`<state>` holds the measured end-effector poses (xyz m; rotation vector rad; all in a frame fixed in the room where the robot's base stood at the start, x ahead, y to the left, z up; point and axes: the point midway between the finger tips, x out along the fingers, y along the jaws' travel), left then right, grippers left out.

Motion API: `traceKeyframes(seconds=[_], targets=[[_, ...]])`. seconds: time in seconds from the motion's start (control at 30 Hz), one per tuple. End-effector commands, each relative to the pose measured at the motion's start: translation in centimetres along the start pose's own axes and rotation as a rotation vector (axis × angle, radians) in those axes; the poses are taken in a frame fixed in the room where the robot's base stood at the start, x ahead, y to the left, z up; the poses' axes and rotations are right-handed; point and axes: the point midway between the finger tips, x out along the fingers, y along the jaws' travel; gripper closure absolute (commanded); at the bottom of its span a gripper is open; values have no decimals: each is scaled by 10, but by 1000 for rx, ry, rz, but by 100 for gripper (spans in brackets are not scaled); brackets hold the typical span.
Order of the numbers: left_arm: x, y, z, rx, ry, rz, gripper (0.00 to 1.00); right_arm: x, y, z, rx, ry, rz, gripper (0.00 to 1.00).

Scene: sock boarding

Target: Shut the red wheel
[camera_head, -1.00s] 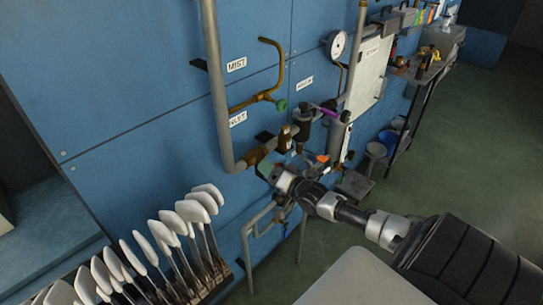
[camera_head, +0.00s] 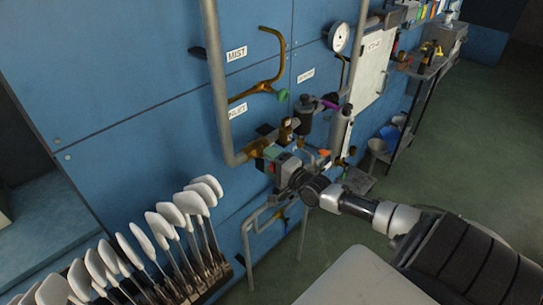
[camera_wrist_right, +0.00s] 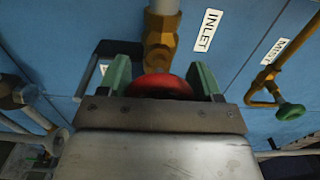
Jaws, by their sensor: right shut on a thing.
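The red wheel (camera_wrist_right: 158,86) is on the brass valve (camera_wrist_right: 160,40) below the INLET label in the right wrist view. My right gripper (camera_wrist_right: 160,80) has its green fingers on either side of the wheel and is shut on it. The gripper body hides the wheel's near part. In the head view my right gripper (camera_head: 266,162) is at the brass valve at the foot of the grey vertical pipe (camera_head: 220,100). Only a little red shows there between the fingers. My left gripper is not in view.
A brass branch pipe with a green wheel (camera_head: 283,94) is above the gripper. A dark cylinder (camera_head: 304,115) and a gauge (camera_head: 339,37) are to its right. A row of white sock boards (camera_head: 165,228) stands at the lower left. The floor at right is clear.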

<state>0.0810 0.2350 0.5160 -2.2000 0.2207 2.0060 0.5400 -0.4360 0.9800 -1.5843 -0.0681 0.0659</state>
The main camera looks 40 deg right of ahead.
Motion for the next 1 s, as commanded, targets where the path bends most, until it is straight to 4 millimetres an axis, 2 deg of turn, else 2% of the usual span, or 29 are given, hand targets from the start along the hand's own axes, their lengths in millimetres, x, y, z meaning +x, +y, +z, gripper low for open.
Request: traceKeyframes(seconds=[0.57, 0.6, 0.73, 1.0], targets=[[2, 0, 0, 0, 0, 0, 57, -1, 3, 2, 35, -2, 7, 59], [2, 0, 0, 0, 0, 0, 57, -1, 3, 2, 35, -2, 7, 31], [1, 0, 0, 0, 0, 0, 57, -1, 2, 1, 33, -1, 5, 11], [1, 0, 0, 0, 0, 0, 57, -1, 1, 0, 31, -1, 2, 10]])
